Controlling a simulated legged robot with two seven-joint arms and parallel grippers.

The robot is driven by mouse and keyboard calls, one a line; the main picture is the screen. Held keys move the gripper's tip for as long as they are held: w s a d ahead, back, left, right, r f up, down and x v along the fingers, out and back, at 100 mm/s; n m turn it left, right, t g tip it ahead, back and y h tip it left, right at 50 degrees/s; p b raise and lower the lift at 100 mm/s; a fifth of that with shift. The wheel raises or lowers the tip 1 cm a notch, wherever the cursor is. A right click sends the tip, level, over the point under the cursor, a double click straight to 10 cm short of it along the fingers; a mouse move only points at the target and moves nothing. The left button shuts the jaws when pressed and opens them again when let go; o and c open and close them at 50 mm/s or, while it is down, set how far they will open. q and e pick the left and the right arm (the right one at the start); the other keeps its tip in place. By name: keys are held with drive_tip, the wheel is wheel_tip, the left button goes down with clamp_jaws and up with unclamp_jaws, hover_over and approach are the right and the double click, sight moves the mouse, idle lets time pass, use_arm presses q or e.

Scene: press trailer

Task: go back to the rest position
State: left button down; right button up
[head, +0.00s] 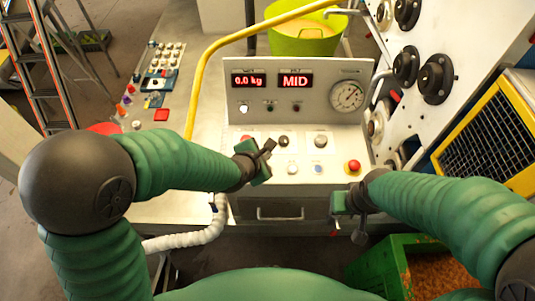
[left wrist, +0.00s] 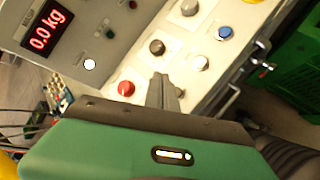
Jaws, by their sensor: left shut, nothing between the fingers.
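My left gripper (head: 267,148) is over the left part of the control panel (head: 265,168) in the head view. Its fingers are shut and empty. In the left wrist view my left gripper (left wrist: 163,92) points at the panel near a red button (left wrist: 125,88) and a dark knob (left wrist: 157,47); I cannot tell whether it touches anything. My right gripper (head: 357,230) is at the panel's front right, below a red mushroom button (head: 353,166). Its fingers are too small and dark to tell their state.
The upright panel carries a "0.0 kg" display (head: 248,80), a "MID" display (head: 295,80) and a gauge (head: 346,96). A yellow pipe (head: 208,62) arches behind my left arm. A green crate (head: 385,262) stands at lower right. A ladder (head: 42,70) stands at left.

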use_arm(q)
drive_tip(key=s+a+f+m+g+y+b, duration=0.2)
drive_tip(key=s+a+f+m+g+b, duration=0.1)
drive_tip(key=s+a+m, duration=0.5)
drive_tip(key=s+a+f+m+g+y+b, duration=0.1)
drive_tip(key=s+a+f+m+b, duration=0.3)
drive_tip(key=a+m, duration=0.7)
drive_tip(key=s+f+m+g, duration=0.1)
drive_tip(key=s+f+m, duration=0.1)
drive_tip(key=s+m, duration=0.1)
drive_tip(key=shift+s+a+g+y+b, duration=0.15)
drive_tip(key=shift+s+g+y+b, duration=0.25)
drive_tip(key=shift+s, duration=0.15)
drive_tip(key=shift+f, duration=0.1)
idle(1.1)
